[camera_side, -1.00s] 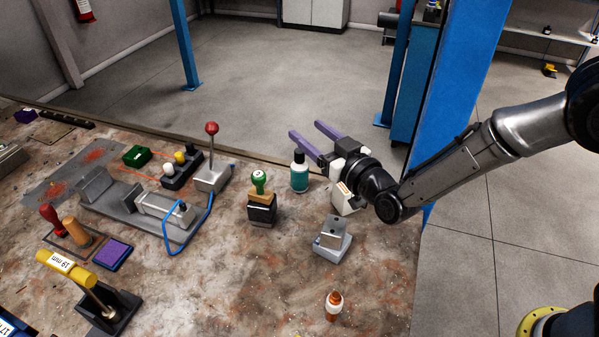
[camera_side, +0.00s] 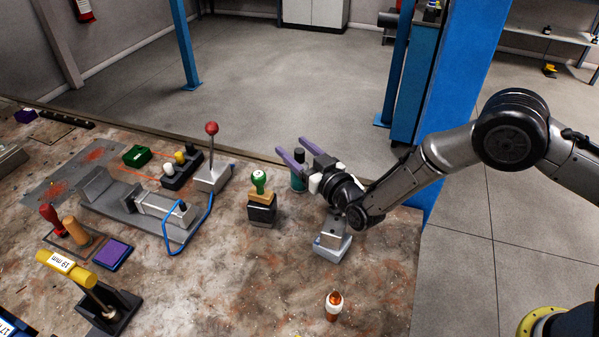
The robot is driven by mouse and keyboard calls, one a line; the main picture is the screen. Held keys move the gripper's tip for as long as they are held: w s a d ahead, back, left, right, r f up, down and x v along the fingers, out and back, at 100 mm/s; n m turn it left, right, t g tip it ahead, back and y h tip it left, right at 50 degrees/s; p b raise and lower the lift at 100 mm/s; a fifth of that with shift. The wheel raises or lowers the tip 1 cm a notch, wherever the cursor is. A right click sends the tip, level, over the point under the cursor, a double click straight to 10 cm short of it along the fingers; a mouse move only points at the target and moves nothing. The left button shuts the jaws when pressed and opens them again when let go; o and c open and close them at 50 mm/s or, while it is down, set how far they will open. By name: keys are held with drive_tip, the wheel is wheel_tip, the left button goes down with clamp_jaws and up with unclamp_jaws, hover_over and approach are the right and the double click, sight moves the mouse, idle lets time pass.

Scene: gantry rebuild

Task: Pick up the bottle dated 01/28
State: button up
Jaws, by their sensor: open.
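A teal bottle with a black cap (camera_side: 298,184) stands on the bench near its back edge, partly covered by my gripper. A small amber bottle with a white band (camera_side: 334,311) stands at the front of the bench. No date can be read on either. My gripper (camera_side: 292,146) is open and empty, its two purple fingers pointing up-left in the picture. The fingers overlap the teal bottle's upper part; I cannot tell whether they touch it or surround it. A white container with an orange-marked label, seen earlier, is now hidden behind my wrist.
A green-knobbed stamp (camera_side: 262,205) stands left of the teal bottle. A grey metal block (camera_side: 331,246) is below my wrist. A red-knobbed lever (camera_side: 212,160), a vise-like fixture (camera_side: 150,210) and a purple ink pad (camera_side: 112,255) are further left. The front middle of the bench is fairly clear.

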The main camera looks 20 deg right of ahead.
drive_tip(key=shift+w+a, duration=0.15)
drive_tip(key=shift+w, duration=0.75)
clamp_jaws()
idle(0.8)
